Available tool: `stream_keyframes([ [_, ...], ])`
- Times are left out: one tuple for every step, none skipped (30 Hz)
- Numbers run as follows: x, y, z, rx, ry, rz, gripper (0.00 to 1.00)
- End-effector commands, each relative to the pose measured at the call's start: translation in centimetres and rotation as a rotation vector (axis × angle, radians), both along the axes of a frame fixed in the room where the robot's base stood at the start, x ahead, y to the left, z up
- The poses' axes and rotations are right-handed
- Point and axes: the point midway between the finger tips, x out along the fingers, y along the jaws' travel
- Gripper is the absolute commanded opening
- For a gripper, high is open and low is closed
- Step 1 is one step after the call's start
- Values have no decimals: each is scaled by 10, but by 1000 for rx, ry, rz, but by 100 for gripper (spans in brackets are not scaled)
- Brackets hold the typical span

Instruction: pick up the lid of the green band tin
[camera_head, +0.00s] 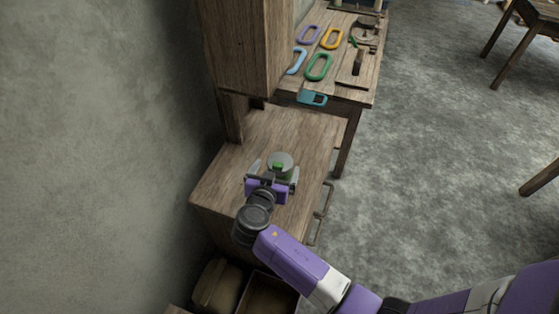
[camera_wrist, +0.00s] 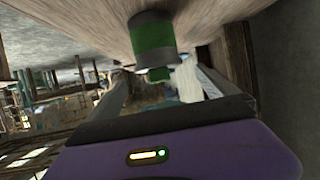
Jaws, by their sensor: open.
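The green band tin (camera_wrist: 152,38) stands on the wooden bench top and appears upside down in the wrist view, with a wide green band around its grey body. My gripper (camera_head: 274,170) is open, with one finger on each side of the knob. In the wrist view my gripper (camera_wrist: 156,80) has visible gaps between its fingers and the knob. I cannot tell how far along the fingers the knob lies.
A wooden cabinet (camera_head: 240,45) rises behind the bench (camera_head: 225,180), near the wall. A farther table (camera_head: 345,92) holds several coloured rings and a teal item (camera_head: 312,98). An open box (camera_head: 268,295) sits below the bench. The bench top around the tin is mostly clear.

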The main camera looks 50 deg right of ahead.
Motion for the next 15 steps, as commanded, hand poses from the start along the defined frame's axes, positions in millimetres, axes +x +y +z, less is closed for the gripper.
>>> stream_keyframes([
  [3, -7, 0, 0, 2, -4, 97],
  [5, -10, -2, 0, 2, -1, 97],
  [7, -13, -4, 0, 1, -2, 97],
  [7, -15, -6, 0, 2, -1, 97],
  [8, -17, -7, 0, 2, -1, 97],
  [9, -18, -8, 0, 2, -1, 97],
  [9, -19, -8, 1, 0, 0, 97],
  [10, -19, -9, 1, 0, 0, 97],
  [10, -19, -9, 1, 0, 0, 97],
  [10, -19, -9, 1, 0, 0, 97],
  [10, -19, -9, 1, 0, 0, 97],
  [10, -19, -9, 1, 0, 0, 97],
  [10, -19, -9, 1, 0, 0, 97],
  [10, -19, -9, 1, 0, 0, 93],
  [10, -19, -9, 1, 0, 1, 86],
])
